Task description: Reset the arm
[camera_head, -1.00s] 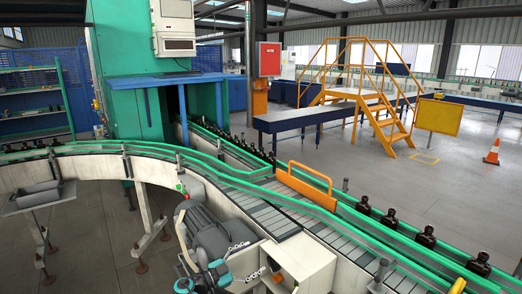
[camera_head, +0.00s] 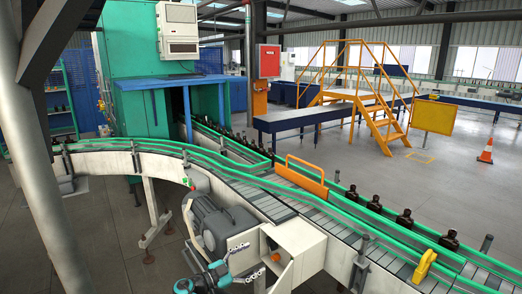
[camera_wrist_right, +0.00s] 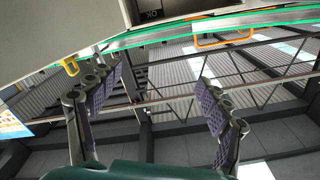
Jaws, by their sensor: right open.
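My right gripper (camera_head: 254,262) shows at the bottom of the head view, in front of a white box and beside a grey motor. In the right wrist view its two padded fingers (camera_wrist_right: 162,90) are spread wide, with nothing between them. Several dark amber bottles stand upright in a spaced line on the right-hand conveyor, one of them near the middle of the line (camera_head: 403,219). They are well apart from the gripper. My left gripper is in neither view.
The green-railed conveyor (camera_head: 120,143) curves across in front of me, with an orange guard (camera_head: 301,176) on it. The grey motor (camera_head: 221,222) and white box (camera_head: 294,245) are close by. A grey post (camera_head: 45,180) stands at the left. Open floor lies beyond the conveyor.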

